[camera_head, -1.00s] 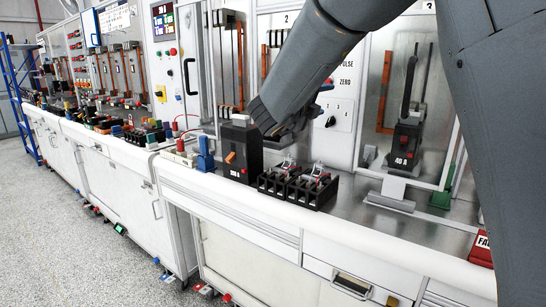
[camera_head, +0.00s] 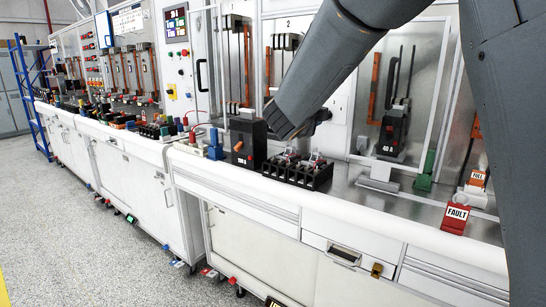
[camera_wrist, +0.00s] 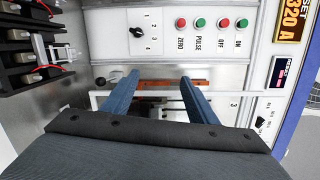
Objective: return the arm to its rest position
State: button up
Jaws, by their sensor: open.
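My arm hangs in from the upper right in the head view, its wrist end above the bench behind a black terminal block (camera_head: 297,170). My gripper (camera_wrist: 157,82) shows in the wrist view with two blue-grey fingers spread wide apart and nothing between them. In the head view the fingers are mostly hidden behind the wrist. A black breaker with an orange lever (camera_head: 246,143) stands upright on the bench just left of my wrist. A black 40 A breaker (camera_head: 393,132) stands in a framed bay to the right, apart from my arm.
A red FAULT sign (camera_head: 456,218) and a green block (camera_head: 424,181) stand on the right of the bench. A control panel with red and green buttons (camera_wrist: 212,24) faces the wrist camera. Black terminals with red wires (camera_wrist: 32,52) lie at its left. The floor (camera_head: 110,255) in front is clear.

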jog(key=s+f+n+g+y, duration=0.2)
jog(key=s+f+n+y, duration=0.25)
jog(key=f+n, duration=0.4)
jog(key=s+f+n+g+y, duration=0.2)
jog(key=s+f+n+y, duration=0.2)
jog(key=s+f+n, duration=0.4)
jog(key=s+d+f+n+g, duration=0.1)
jog(key=s+f+n+g, duration=0.2)
jog(key=s, duration=0.6)
jog(key=s+d+f+n+g+b, duration=0.1)
jog(key=s+d+f+n+g, duration=0.1)
jog(key=s+f, duration=0.6)
jog(key=s+d+f+n+g+b, duration=0.1)
jog(key=s+f+n+g, duration=0.3)
jog(key=s, duration=0.6)
notch_tip(320, 180, down, 2)
jog(key=shift+d+f+g, duration=0.1)
jog(key=shift+d+g, duration=0.35)
jog(key=shift+g, duration=0.75)
jog(key=shift+s, duration=0.1)
